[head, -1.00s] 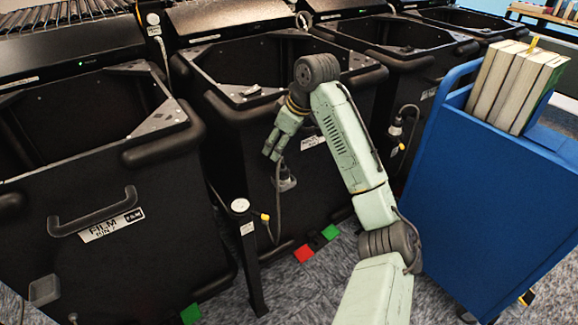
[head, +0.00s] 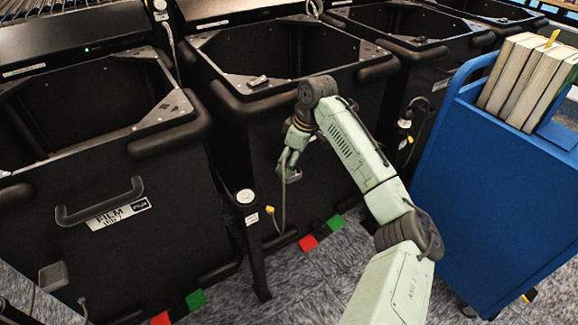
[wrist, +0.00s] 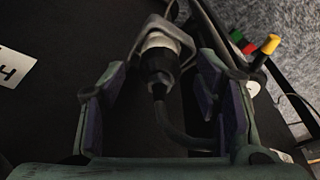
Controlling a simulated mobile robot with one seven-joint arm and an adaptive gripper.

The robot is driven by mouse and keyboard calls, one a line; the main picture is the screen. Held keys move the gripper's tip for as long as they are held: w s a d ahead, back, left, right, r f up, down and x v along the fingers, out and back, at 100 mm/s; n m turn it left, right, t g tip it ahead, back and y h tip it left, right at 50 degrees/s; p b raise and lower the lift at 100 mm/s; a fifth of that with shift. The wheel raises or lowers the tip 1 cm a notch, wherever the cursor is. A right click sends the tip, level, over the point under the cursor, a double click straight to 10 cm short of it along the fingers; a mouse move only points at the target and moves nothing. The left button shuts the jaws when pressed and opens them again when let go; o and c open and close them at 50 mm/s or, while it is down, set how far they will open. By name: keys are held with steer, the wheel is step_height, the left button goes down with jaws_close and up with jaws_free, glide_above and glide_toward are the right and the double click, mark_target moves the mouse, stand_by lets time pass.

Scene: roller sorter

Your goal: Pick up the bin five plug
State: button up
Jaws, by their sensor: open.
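The plug (wrist: 158,62) is a grey-and-black connector seated in a pale socket housing on the front of a black bin (head: 335,75). A black cable bends away from it in the wrist view. My gripper (wrist: 152,85) is open, with one finger on each side of the plug and visible space on both sides. In the head view my gripper (head: 288,170) is at the bin's front, largely covering the plug, and the cable (head: 283,212) hangs below. I cannot read this bin's number.
A black post (head: 250,240) with a round top and yellow-tipped connector stands left of my gripper. Another black bin (head: 85,260) with a handle is at left. A blue cart (head: 490,200) holding books stands at right. Red and green floor markers (head: 308,243) lie below.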

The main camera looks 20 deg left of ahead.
steer(key=shift+a+f, duration=0.15)
steer(key=shift+f, duration=0.25)
jaws_close()
stand_by(0.5)
